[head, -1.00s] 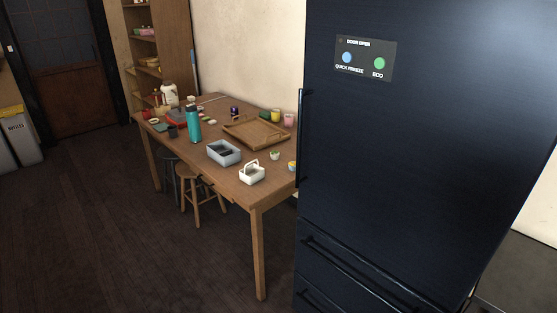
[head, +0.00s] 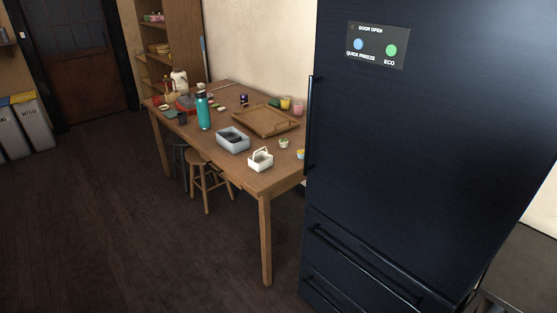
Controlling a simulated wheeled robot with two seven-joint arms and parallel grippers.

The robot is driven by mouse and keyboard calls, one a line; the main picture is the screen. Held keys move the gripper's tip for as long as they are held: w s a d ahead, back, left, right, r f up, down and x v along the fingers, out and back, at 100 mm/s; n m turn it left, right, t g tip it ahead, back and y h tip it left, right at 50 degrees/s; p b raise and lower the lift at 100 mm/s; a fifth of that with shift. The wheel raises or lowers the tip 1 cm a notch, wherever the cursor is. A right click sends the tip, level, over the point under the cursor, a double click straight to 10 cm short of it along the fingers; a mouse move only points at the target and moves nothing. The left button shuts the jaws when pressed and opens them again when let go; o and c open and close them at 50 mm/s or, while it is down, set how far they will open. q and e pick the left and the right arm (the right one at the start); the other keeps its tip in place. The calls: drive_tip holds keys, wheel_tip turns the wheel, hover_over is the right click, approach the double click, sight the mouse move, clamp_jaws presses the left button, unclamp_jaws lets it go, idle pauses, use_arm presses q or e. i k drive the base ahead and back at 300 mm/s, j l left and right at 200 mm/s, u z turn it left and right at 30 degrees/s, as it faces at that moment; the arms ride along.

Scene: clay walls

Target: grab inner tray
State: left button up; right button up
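A wooden tray (head: 268,124) with raised sides lies flat on the far right part of the wooden table (head: 245,178). A grey-blue open box (head: 233,147) stands in front of it with a dark thing inside. I cannot tell which of these is the inner tray. A small white basket with a handle (head: 260,161) stands near the table's front edge. Neither of my grippers is in view.
A tall dark fridge (head: 420,130) fills the right side, close to the table's right end. A teal bottle (head: 204,112) and several small items stand on the table. A stool (head: 208,180) is at its front. The floor (head: 110,220) at left is clear.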

sight(261, 161)
drive_tip(key=i+j+z, duration=0.1)
drive_tip(key=i+j, duration=0.15)
drive_tip(key=i+j+z, duration=0.1)
drive_tip(key=j, duration=0.35)
drive_tip(key=i+j+z, duration=0.1)
drive_tip(key=i+j, duration=0.25)
drive_tip(key=i+j+z, duration=0.1)
drive_tip(key=j, duration=0.3)
drive_tip(key=i, duration=0.1)
